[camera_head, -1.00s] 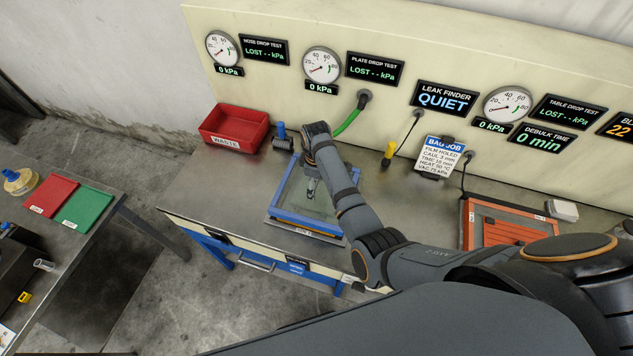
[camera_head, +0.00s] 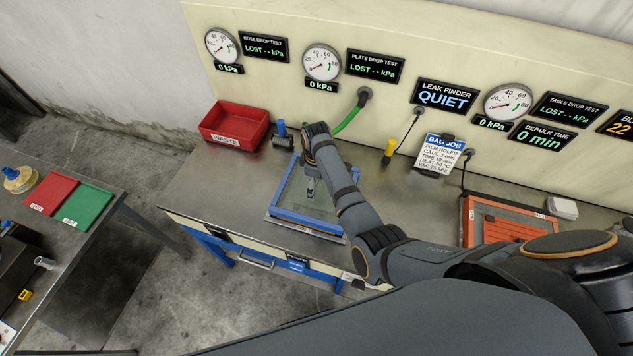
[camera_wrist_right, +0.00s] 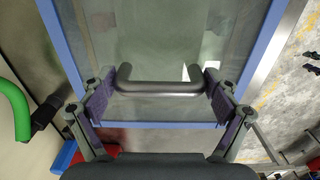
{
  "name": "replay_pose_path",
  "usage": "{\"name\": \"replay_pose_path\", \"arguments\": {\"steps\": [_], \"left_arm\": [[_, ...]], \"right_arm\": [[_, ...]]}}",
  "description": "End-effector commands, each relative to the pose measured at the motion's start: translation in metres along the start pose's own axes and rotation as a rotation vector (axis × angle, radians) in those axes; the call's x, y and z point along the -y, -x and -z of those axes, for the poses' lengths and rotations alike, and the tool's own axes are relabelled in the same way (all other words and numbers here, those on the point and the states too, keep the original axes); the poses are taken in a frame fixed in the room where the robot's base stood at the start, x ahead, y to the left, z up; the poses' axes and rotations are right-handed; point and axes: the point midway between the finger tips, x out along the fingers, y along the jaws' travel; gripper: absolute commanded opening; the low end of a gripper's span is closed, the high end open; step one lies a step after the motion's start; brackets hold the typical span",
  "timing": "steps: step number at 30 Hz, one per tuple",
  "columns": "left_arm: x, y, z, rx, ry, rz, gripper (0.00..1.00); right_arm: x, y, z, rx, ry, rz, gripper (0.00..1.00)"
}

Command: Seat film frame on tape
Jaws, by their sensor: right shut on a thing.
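The blue film frame (camera_head: 305,221) with its clear film lies level over the plate at the front of the bench, in the middle of the head view. In the right wrist view, its blue border (camera_wrist_right: 258,50) runs around the see-through sheet. My right gripper (camera_wrist_right: 161,95) is shut on the grey bar handle (camera_wrist_right: 160,87) of the frame, one finger at each end. In the head view the right gripper (camera_head: 311,189) is over the frame's middle. The tape is hidden under the frame, and I cannot tell whether they touch. My left gripper is not in view.
A red waste bin (camera_head: 234,125) stands behind the frame to the left. A green hose (camera_head: 350,119) runs down behind my arm. An orange panel (camera_head: 500,222) lies at the right. A side table (camera_head: 85,240) with red and green mats is at the left.

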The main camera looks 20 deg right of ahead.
Motion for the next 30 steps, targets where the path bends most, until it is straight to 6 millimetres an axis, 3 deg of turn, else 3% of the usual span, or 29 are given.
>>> {"name": "replay_pose_path", "arguments": {"steps": [11, 12, 13, 25, 30], "left_arm": [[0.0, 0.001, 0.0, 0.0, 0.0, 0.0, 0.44], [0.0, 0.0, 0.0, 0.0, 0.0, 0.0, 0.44], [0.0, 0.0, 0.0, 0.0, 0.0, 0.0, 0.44], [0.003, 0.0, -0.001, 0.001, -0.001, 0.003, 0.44], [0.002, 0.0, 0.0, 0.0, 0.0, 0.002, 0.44]], "right_arm": [[-0.001, -0.002, 0.001, -0.001, 0.0, -0.002, 0.37], [-0.001, -0.002, 0.001, -0.002, 0.0, -0.002, 0.94], [-0.001, -0.002, 0.001, -0.002, 0.0, -0.002, 0.98], [0.0, -0.001, 0.0, 0.0, 0.0, 0.0, 1.0], [0.0, 0.026, 0.001, -0.003, 0.0, -0.003, 1.0]]}}
